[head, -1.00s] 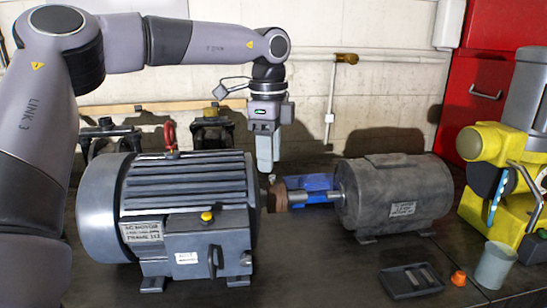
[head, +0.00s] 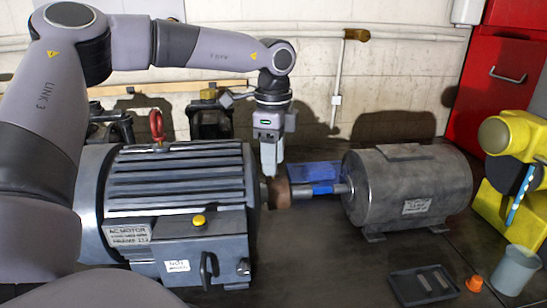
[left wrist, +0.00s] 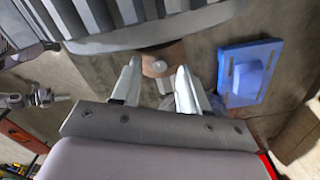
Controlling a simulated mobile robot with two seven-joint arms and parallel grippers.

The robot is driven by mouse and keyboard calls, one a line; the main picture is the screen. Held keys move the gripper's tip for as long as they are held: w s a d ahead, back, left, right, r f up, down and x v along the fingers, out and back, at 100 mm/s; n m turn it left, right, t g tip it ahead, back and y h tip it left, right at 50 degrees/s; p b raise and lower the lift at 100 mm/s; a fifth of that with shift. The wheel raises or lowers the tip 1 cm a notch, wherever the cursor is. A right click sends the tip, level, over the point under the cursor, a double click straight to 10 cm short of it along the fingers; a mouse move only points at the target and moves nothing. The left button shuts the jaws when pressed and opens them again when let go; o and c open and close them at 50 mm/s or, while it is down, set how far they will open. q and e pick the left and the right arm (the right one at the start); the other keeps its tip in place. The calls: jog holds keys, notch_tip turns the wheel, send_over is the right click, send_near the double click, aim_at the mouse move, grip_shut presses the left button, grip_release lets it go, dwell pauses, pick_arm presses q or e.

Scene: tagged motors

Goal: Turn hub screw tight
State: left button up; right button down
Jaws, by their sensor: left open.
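A brown coupling hub (head: 281,193) sits on the shaft between a large ribbed motor (head: 185,205) and a smaller grey motor (head: 415,190). The left wrist view shows the brown hub (left wrist: 176,54) with a pale round screw head (left wrist: 158,65) facing the camera. My left gripper (head: 270,172) points down just above the hub in the head view. In the left wrist view its two fingers (left wrist: 157,78) stand apart on either side of the screw, and nothing is held. Whether the fingertips touch the hub cannot be told. My right gripper is not in view.
A blue block (head: 316,173) lies behind the shaft. A black tray (head: 423,284), an orange cap (head: 474,283) and a grey cup (head: 515,268) stand at front right, by a yellow machine (head: 505,205).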

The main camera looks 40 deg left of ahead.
pick_arm(q)
jog(key=shift+f, duration=0.6)
jog(key=shift+c, duration=0.2)
grip_shut()
